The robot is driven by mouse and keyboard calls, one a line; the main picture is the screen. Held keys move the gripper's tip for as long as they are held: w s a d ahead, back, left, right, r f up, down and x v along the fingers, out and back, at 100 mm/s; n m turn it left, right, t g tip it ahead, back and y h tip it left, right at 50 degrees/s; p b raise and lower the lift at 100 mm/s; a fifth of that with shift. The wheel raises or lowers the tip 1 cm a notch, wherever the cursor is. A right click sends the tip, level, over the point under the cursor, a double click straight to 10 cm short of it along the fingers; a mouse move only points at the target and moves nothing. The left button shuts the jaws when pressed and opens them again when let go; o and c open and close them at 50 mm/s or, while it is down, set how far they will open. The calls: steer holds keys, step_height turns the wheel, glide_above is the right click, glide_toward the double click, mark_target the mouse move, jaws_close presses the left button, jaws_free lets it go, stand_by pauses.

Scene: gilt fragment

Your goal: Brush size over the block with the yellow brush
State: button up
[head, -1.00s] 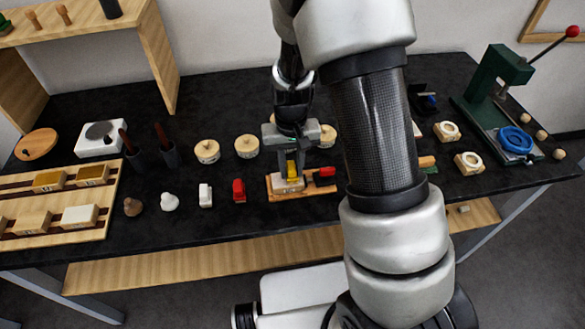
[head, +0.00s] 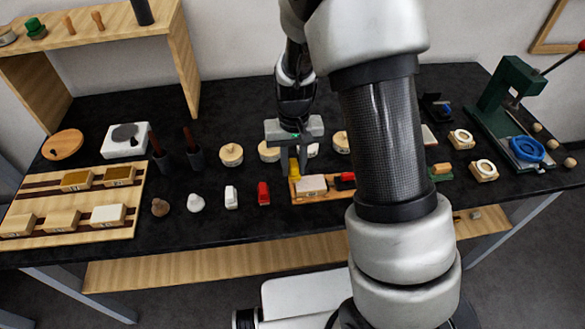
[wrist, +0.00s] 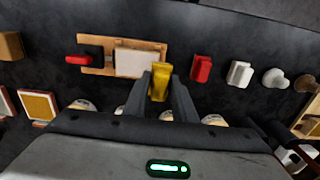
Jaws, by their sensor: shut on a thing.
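My gripper (head: 292,160) is shut on the yellow brush (head: 294,169), which also shows between the fingers in the wrist view (wrist: 160,80). The pale block (head: 312,185) lies on a wooden board (head: 322,199), and both show in the wrist view, block (wrist: 136,63) and board (wrist: 97,43). The brush is at the block's back left corner in the head view, by the board's left end. I cannot tell whether it touches the block or board. A red-ended dark piece (head: 345,178) sits on the board, right of the block.
A red item (head: 263,193) and a white item (head: 231,197) stand left of the board. Several round wooden pots (head: 231,155) stand behind. A rack of blocks (head: 125,232) is at the left, a green press (head: 508,95) at the right. Dark tabletop is clear in front.

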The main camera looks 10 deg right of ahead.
steer(key=shift+r+p, duration=1.2)
steer(key=shift+r, duration=0.95)
steer(key=shift+f, duration=0.1)
